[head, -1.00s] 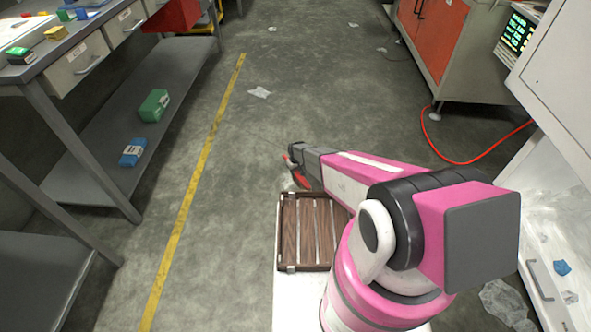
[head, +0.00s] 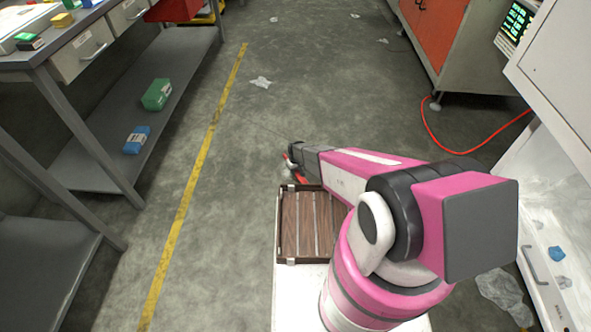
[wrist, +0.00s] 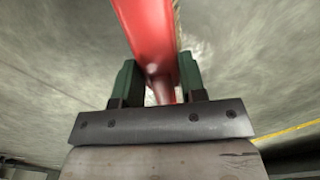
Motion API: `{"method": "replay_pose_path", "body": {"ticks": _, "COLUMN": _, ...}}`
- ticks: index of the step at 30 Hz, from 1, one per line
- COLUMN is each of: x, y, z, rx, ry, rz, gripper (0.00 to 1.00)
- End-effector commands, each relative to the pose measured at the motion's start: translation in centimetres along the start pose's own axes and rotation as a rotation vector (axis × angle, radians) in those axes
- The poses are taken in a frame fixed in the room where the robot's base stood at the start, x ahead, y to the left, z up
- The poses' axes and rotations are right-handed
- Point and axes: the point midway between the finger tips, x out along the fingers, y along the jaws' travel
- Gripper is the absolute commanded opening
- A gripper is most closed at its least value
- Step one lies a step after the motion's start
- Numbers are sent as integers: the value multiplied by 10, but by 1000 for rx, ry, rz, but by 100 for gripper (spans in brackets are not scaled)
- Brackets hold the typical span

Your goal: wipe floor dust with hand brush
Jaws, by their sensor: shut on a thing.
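My gripper (wrist: 160,82) shows in the wrist view, its two green fingers closed around a red handle. In the head view a small part of the red brush (head: 296,172) shows beside the end of my arm, in front of my base and a little above or at the floor; I cannot tell which. The grey concrete floor (head: 225,200) has pale scuffed patches, and dust is hard to tell apart from them.
Crumpled clear plastic (head: 261,82) lies on the floor ahead; more plastic (head: 503,293) lies at lower right. A workbench with shelf (head: 100,135) lines the left. Cabinets and a red hose (head: 462,151) are on the right.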

Motion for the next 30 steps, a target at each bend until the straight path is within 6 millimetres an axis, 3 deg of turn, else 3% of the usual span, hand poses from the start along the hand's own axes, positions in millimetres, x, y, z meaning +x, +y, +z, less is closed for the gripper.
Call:
{"method": "replay_pose_path", "body": {"ticks": 6, "x": -2, "y": -5, "z": 11, "rx": 2, "ry": 0, "rz": 0, "gripper": 19}}
{"method": "replay_pose_path", "body": {"ticks": 8, "x": -7, "y": -5, "z": 11, "rx": 2, "ry": 0, "rz": 0, "gripper": 19}}
{"method": "replay_pose_path", "body": {"ticks": 9, "x": -19, "y": -6, "z": 13, "rx": 3, "ry": 1, "rz": 0, "gripper": 19}}
{"method": "replay_pose_path", "body": {"ticks": 30, "x": -77, "y": -7, "z": 21, "rx": 8, "ry": 0, "rz": 0, "gripper": 19}}
